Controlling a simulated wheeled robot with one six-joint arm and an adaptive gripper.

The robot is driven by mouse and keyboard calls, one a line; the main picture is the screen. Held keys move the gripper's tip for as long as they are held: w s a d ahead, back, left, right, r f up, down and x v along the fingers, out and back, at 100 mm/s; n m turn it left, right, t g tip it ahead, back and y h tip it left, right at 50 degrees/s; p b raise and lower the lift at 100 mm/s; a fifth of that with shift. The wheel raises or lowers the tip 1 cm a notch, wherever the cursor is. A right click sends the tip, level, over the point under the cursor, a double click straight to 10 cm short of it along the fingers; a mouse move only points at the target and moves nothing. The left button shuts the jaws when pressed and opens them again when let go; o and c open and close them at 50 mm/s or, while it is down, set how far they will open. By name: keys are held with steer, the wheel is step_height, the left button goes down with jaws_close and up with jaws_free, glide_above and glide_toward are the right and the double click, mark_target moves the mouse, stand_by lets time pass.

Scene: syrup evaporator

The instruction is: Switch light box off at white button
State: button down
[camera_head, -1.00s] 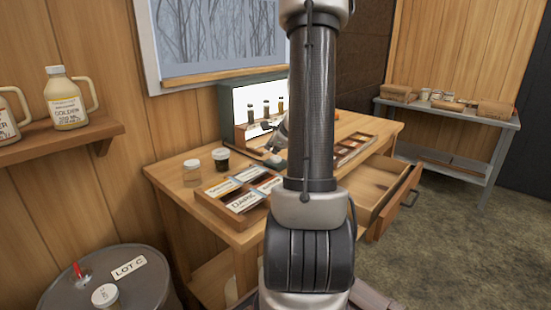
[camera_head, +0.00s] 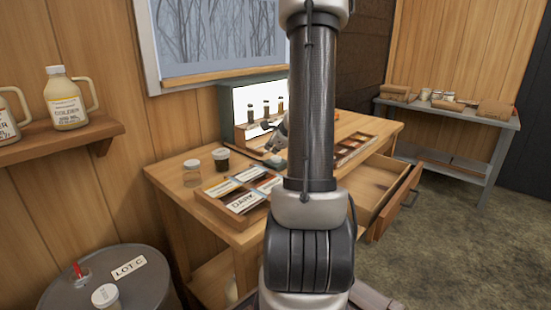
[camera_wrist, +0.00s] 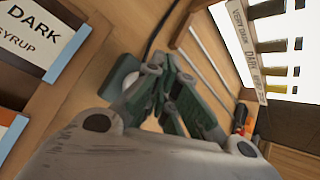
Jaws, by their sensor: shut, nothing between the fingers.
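The light box (camera_head: 246,96) stands at the back of the wooden desk, its panel glowing white behind a row of small sample bottles. Its bright panel also shows at the upper right of the wrist view (camera_wrist: 308,88). In the wrist view a small dark green switch box (camera_wrist: 119,77) lies on the desk, with part of the white button (camera_wrist: 131,81) showing beside my fingers. My gripper (camera_wrist: 172,88) is shut and empty, its fingers over or right beside the button and hiding part of it. I cannot tell whether they touch. In the head view my arm partly hides this area.
A drawer (camera_head: 400,200) stands open at the right. A drum (camera_head: 110,280) is at lower left, a grey side table (camera_head: 450,112) at right.

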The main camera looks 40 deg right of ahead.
steer(key=shift+f, duration=0.1)
steer(key=shift+f, duration=0.35)
steer(key=shift+f, duration=0.3)
stand_by(0.4)
steer(key=shift+r, duration=0.75)
steer(key=shift+r, duration=0.1)
steer(key=shift+r, duration=2.9)
